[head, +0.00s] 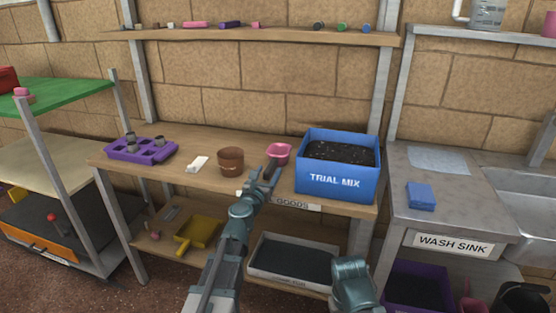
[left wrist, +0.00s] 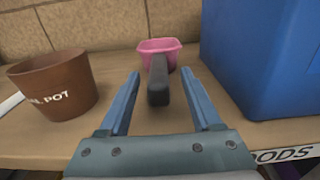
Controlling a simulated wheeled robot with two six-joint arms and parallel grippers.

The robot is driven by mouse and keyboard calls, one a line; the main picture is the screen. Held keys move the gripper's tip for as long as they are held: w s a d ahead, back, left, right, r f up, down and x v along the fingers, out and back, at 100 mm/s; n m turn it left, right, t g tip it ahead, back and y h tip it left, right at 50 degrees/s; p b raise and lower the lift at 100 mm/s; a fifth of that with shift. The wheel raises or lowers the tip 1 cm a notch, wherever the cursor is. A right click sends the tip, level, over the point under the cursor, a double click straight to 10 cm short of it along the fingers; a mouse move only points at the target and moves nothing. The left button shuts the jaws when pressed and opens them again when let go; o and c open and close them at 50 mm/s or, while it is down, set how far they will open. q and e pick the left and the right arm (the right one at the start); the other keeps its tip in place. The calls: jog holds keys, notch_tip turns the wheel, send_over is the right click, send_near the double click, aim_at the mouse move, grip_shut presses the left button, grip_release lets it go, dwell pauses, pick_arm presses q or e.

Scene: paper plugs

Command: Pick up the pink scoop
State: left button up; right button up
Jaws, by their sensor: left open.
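The pink scoop (head: 279,150) sits on the wooden bench, just left of the blue TRIAL MIX bin. In the left wrist view its pink cup (left wrist: 160,46) is ahead and its dark handle (left wrist: 158,84) points back toward me. My left gripper (head: 261,180) is open at the bench's front edge. In the left wrist view the handle lies between the two open fingers (left wrist: 159,74), with gaps on both sides. Part of my right arm shows at the bottom of the head view, but I see no right fingers.
The blue TRIAL MIX bin (head: 337,181) stands close right of the scoop. A sink counter (head: 398,175) is at right.

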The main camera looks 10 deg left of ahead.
aim_at(275, 158)
pick_arm(q)
jog(key=w, duration=0.4)
jog(key=shift+w+r, duration=0.15)
jog(key=shift+r, duration=0.1)
grip_shut()
